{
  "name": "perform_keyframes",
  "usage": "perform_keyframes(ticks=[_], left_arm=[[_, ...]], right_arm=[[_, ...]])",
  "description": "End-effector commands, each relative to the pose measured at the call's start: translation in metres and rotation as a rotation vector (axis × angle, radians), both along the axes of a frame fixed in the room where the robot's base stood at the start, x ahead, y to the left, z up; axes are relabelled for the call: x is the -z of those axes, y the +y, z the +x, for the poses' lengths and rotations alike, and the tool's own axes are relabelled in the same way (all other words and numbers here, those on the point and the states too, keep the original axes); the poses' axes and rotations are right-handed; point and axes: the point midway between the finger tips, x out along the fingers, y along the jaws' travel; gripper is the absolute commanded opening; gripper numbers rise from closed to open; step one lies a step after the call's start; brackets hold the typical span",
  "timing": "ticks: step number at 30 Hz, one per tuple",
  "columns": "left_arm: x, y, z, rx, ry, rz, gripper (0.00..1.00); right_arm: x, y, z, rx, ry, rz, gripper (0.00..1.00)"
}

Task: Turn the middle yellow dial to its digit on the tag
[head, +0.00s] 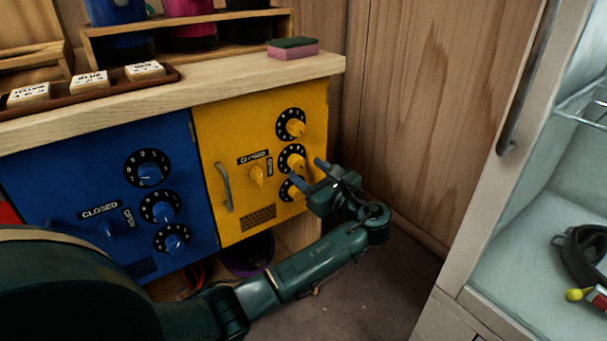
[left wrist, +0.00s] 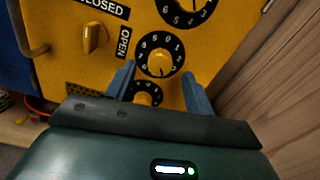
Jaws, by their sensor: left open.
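The yellow locker (head: 228,140) has three black dials with yellow knobs in a column. The middle yellow dial (head: 292,157) also shows in the left wrist view (left wrist: 160,61), its whole digit ring visible. My left gripper (head: 306,167) is open and empty in front of it. In the left wrist view its blue fingertips (left wrist: 157,76) point at the dial's lower left and lower right, with no visible grip. The bottom dial (left wrist: 146,95) is partly hidden behind the gripper. White tags (head: 90,81) lie in a tray on the counter; their writing is too small to read.
The top yellow dial (head: 291,123) is above. A yellow handle knob (head: 257,175) and door pull (head: 223,187) are left of the dials. A blue locker (head: 90,170) adjoins on the left. A wood wall (head: 410,110) is close on the right. A sponge (head: 293,48) lies on the counter.

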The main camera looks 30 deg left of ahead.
Motion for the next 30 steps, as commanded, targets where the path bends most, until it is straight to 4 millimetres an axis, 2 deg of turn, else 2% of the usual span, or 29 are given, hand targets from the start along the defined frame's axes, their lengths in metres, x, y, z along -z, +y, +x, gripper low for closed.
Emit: perform_keyframes(ticks=[6,17,30], left_arm=[[0.001,0.022,0.009,-0.001,0.0,0.001,0.53],[0.0,0.025,0.011,0.001,0.0,-0.001,0.52],[0.0,0.025,0.01,0.001,0.0,-0.001,0.16]], right_arm=[[0.0,0.002,0.001,-0.009,-0.003,0.024,0.36],[-0.001,0.002,0.001,-0.012,0.0,0.028,0.36],[-0.001,0.002,0.001,-0.012,-0.004,0.027,0.36]])
